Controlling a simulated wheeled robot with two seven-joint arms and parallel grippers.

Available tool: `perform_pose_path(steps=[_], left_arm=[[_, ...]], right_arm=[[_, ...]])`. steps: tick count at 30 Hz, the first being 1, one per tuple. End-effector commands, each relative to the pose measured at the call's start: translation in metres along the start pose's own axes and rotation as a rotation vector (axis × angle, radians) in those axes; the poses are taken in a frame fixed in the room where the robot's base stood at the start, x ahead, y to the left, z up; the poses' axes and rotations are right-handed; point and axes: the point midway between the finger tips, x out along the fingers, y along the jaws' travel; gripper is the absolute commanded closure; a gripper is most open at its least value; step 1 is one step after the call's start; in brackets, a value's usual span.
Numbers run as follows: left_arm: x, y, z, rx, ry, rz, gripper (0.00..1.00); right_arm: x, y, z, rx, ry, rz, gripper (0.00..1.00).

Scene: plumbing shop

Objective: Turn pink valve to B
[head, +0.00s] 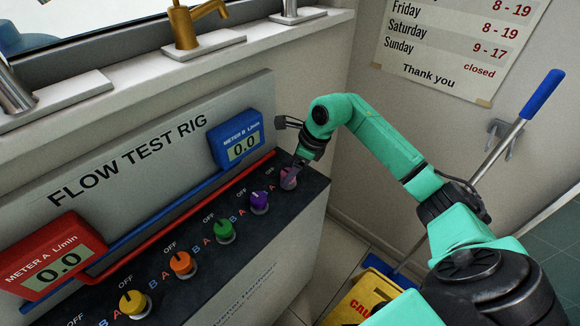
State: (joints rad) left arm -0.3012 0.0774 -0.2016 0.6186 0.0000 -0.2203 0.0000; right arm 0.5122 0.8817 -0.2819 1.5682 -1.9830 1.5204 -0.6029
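The pink valve (288,180) is the knob at the far right end of the dark top panel of the flow test rig (150,150). My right gripper (296,170) reaches down from above right, and its fingertips are at the pink valve and overlap part of it. I cannot tell whether the fingers are closed on the knob. The pink valve's pointer direction and its own labels are too small or covered to read. The blue meter B (240,138) reads 0.0 and the red meter A (52,262) reads 0.0. My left gripper is not in view.
A purple knob (259,202) sits just left of the pink one, then green (224,231), orange (183,264) and yellow (133,303) knobs. Faucets stand on the ledge behind. A yellow caution bucket (365,297) and a blue-handled mop (541,94) are to the right.

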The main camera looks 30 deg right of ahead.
Motion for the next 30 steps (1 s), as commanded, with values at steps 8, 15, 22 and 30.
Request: perform_pose_path(steps=[8,15,22,30], left_arm=[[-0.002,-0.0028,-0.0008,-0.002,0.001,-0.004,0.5],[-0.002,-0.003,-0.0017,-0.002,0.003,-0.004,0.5],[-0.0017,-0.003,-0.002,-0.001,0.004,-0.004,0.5],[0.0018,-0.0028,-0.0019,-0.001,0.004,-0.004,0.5]], right_arm=[[0.0096,0.0002,0.0,-0.001,-0.001,-0.001,0.18],[0.0092,0.0002,0.0001,-0.001,-0.001,0.0,0.87],[0.0088,0.0001,0.0002,0.005,-0.001,-0.004,1.0],[0.009,0.0002,-0.0001,0.079,0.002,-0.036,1.0]])
